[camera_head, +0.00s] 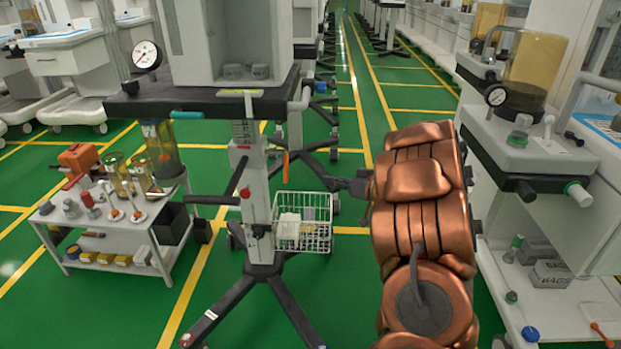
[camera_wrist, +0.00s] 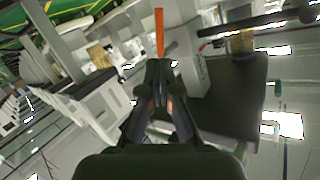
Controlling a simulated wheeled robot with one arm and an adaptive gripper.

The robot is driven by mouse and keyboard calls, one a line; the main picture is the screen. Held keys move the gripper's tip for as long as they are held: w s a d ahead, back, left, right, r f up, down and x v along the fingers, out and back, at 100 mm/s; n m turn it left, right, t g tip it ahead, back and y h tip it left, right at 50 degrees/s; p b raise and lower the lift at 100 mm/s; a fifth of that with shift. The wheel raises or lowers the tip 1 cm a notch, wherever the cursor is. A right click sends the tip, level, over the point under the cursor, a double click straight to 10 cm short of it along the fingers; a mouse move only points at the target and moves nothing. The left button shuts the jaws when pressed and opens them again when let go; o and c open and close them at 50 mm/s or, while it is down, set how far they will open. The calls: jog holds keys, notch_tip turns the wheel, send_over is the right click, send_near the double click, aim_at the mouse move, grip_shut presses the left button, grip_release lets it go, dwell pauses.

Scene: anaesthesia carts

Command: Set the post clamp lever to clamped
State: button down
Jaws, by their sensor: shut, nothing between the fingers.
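The cart's post (camera_head: 256,190) stands upright in the middle of the head view. An orange lever (camera_head: 285,167) hangs nearly straight down at the post's right side; it also shows in the wrist view (camera_wrist: 159,32), just beyond my fingertips. A black lever (camera_head: 237,176) slants on the front of the post, with a red knob (camera_head: 245,192) near it. No label tells which one is the clamp lever.
A wire basket (camera_head: 303,222) is fixed low on the post, below my gripper. The dark cart top (camera_head: 205,99) overhangs the levers. A low white trolley (camera_head: 105,228) with bottles stands left. Another cart (camera_head: 545,150) stands right of my arm. Green floor (camera_head: 345,270) is clear between.

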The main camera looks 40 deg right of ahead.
jog(key=b+x, duration=0.4)
jog(key=x, duration=0.9)
jog(key=shift+w+b, duration=0.25)
jog(key=shift+b, duration=0.1)
jog(key=shift+f, duration=0.1)
